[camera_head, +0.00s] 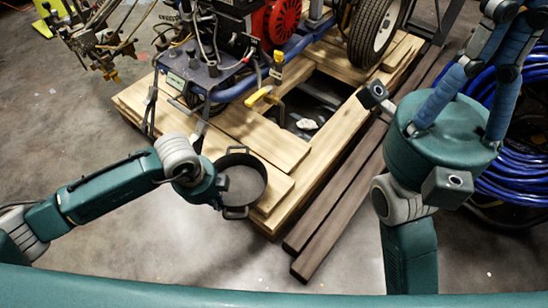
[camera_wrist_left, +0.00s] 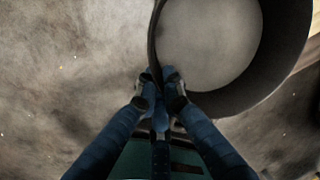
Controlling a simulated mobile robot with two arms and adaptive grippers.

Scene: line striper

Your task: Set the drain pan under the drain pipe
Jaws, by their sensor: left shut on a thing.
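The drain pan (camera_head: 247,183) is a round, dark, open pot with loop handles, in the middle of the head view. My left gripper (camera_head: 217,188) is at its left side. In the left wrist view the pan (camera_wrist_left: 212,45) fills the upper right, and the blue fingers of my left gripper (camera_wrist_left: 163,78) are shut on its near wall. The pan appears empty and overlaps the pallet's near corner in the picture; its height above the floor is unclear. My right gripper (camera_head: 503,35) points up at the right, its tips near or past the top edge. I cannot clearly make out the drain pipe.
The line striper (camera_head: 215,78), with a red engine part (camera_head: 277,20) and a wheel (camera_head: 376,30), stands on a wooden pallet (camera_head: 262,140). A yellow-handled part (camera_head: 258,96) juts from it. Dark beams (camera_head: 345,195) lie alongside. A blue hose coil (camera_head: 520,165) is at right. Floor is clear at left.

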